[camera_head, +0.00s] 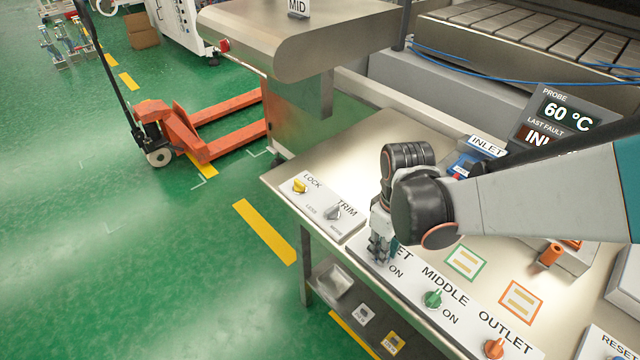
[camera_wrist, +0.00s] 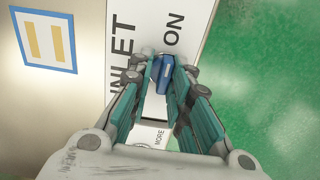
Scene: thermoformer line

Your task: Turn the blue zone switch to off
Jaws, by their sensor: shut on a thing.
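The blue zone switch (camera_wrist: 162,73) shows in the wrist view as a blue knob on a white panel, beside the word INLET and close to the word ON. My gripper (camera_wrist: 162,80) is shut on it, with one teal finger on each side of the knob. In the head view my gripper (camera_head: 380,252) points down at the near-left end of the white switch panel (camera_head: 415,287), where it covers the knob and part of the INLET label. The knob's exact pointing direction is hard to tell.
On the same panel stand the green MIDDLE switch (camera_head: 433,299) and the orange OUTLET switch (camera_head: 494,348). The yellow LOCK knob (camera_head: 300,186) and grey TRIM knob (camera_head: 333,211) sit left of my gripper. A probe display (camera_head: 560,118) stands behind my arm.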

